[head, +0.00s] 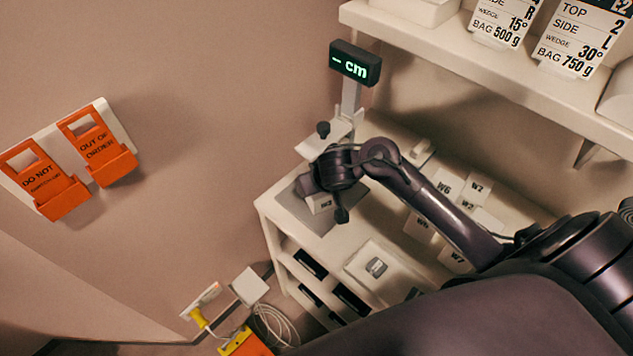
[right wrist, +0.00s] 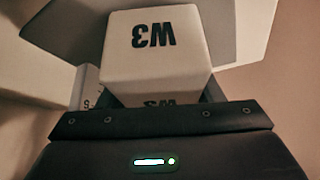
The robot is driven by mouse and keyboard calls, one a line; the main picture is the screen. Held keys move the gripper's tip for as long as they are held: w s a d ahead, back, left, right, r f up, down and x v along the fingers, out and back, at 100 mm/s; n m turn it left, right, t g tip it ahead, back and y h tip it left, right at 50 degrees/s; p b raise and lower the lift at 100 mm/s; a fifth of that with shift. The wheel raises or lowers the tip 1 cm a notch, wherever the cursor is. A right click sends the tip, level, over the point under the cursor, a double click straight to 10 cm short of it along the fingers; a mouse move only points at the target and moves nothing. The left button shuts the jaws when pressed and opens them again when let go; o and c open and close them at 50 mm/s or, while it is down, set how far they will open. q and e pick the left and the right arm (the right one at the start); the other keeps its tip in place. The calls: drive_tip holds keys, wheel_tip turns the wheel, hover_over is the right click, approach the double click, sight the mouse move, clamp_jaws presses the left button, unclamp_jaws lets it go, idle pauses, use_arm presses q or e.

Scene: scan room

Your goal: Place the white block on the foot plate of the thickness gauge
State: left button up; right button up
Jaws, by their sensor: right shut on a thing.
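The white block, marked W3, shows in the right wrist view (right wrist: 155,48) and partly in the head view (head: 319,203). My right gripper (head: 328,192) is shut on it, with dark fingers at its sides. The thickness gauge has a dark display (head: 355,63) reading "– cm" on a pale upright, with a white head and dark knob below it. Its grey foot plate (head: 296,208) lies on the bench top at the left end. The block is over or at this plate; I cannot tell whether it touches. My left gripper is out of view.
Several white labelled blocks, such as W6 (head: 446,186), stand on the bench to the right, behind my arm. A pale tray (head: 362,262) with a small grey item is at the bench front. A shelf (head: 460,58) with sign cards overhangs the bench. Orange tag holders (head: 97,146) hang on the left wall.

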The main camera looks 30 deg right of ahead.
drive_tip(key=shift+f, duration=0.15)
drive_tip(key=o, duration=1.2)
drive_tip(key=shift+s+r, duration=0.1)
drive_tip(key=shift+r, duration=0.25)
drive_tip(key=p+v, duration=0.3)
drive_tip(key=v, duration=0.2)
drive_tip(key=shift+r+p, duration=0.2)
drive_tip(key=shift+p, duration=0.15)
drive_tip(key=s, duration=0.3)
drive_tip(key=s+b, duration=0.1)
drive_tip(key=s, duration=0.3)
drive_tip(key=s+f+b, duration=0.1)
drive_tip(key=s, duration=0.2)
drive_tip(key=shift+s+a, duration=0.3)
drive_tip(key=shift+s, duration=0.05)
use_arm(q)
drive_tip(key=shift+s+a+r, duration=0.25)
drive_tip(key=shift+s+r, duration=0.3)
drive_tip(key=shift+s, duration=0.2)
use_arm(e)
drive_tip(key=shift+s+r, duration=0.1)
drive_tip(key=shift+s, duration=0.45)
